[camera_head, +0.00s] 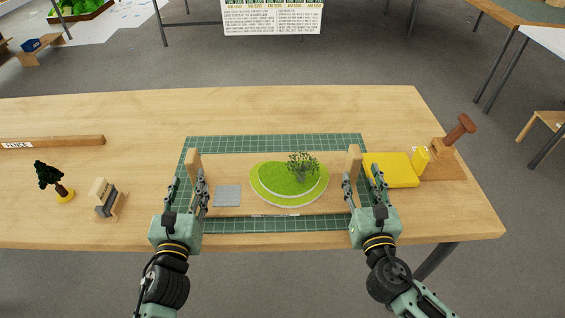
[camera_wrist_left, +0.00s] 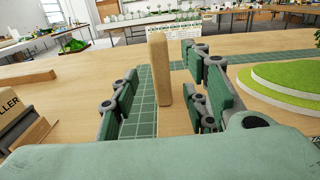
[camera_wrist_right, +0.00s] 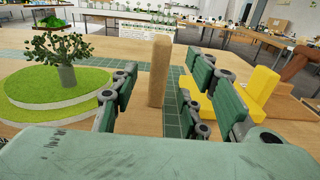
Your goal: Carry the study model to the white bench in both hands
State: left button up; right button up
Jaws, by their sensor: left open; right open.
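The study model is a wooden board (camera_head: 236,172) with a stepped green mound (camera_head: 285,184), a small tree (camera_head: 302,165), a grey square (camera_head: 227,195) and an upright wooden block at each end. It lies on a green cutting mat (camera_head: 270,143). My left gripper (camera_head: 187,190) is open at the left block (camera_head: 193,163); in the left wrist view that block (camera_wrist_left: 159,70) stands between the spread fingers. My right gripper (camera_head: 362,186) is open at the right block (camera_head: 354,160); in the right wrist view that block (camera_wrist_right: 160,70) stands between the fingers. The white bench cannot be identified for certain.
A yellow piece (camera_head: 391,170) and a wooden tool (camera_head: 455,134) lie close right of the model. A small tree on a yellow base (camera_head: 50,180), a block stand (camera_head: 106,198) and a FENCE strip (camera_head: 60,142) are on the left. The table's back is clear.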

aim_at(192, 171)
pick_arm(q)
jog(key=shift+s+r, duration=0.3)
jog(key=shift+s, duration=0.2)
pick_arm(e)
jog(key=shift+s+r, duration=0.3)
jog(key=shift+s, duration=0.2)
pick_arm(q)
jog(key=w, duration=0.8)
jog(key=shift+f, duration=0.15)
pick_arm(e)
jog(key=w, duration=0.8)
jog(key=shift+f, duration=0.15)
pick_arm(q)
jog(key=shift+c, duration=0.4)
pick_arm(e)
jog(key=shift+c, duration=0.4)
pick_arm(q)
grip_shut()
pick_arm(e)
grip_shut()
